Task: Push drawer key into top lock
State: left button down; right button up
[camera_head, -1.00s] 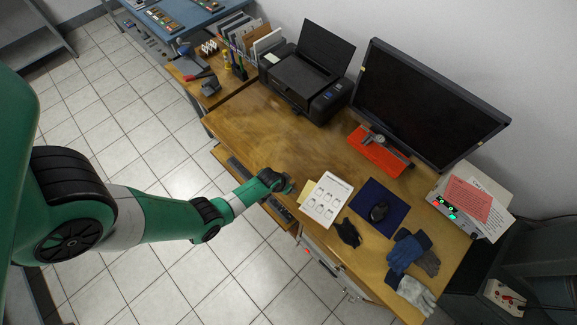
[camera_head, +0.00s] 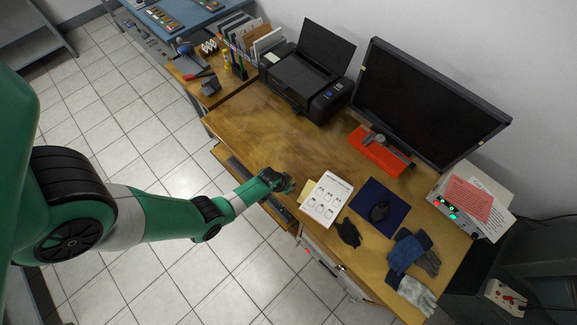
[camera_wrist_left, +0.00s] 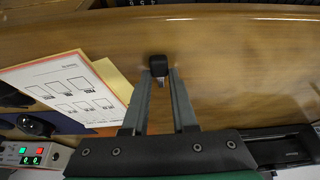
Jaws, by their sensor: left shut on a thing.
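My left gripper (camera_head: 289,184) is over the front edge of the wooden desk, left of the white sheet. In the left wrist view my left gripper (camera_wrist_left: 160,74) is shut on the drawer key (camera_wrist_left: 158,64). The key has a black head, and a short metal part shows between the fingers. It is held above the desk top, apart from any lock. The drawer unit (camera_head: 318,252) stands under the desk's front edge, at right of the gripper. I cannot make out the top lock on it. My right gripper is not in view.
The white printed sheet (camera_head: 325,200) lies on the desk (camera_head: 275,132) beside the gripper. A keyboard (camera_head: 240,169) is on the pull-out tray.

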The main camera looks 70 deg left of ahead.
pick_arm(q)
notch_tip(320, 180, up, 3)
jog(key=shift+r+p, duration=0.1)
jog(key=shift+p, duration=0.85)
jog(key=s+d+r+p, duration=0.6)
jog(key=s+r, duration=0.3)
jog(key=s, duration=0.3)
jog(key=shift+s+d+r+p, duration=0.25)
jog(key=shift+r+p, duration=0.1)
jog(key=shift+p, duration=0.2)
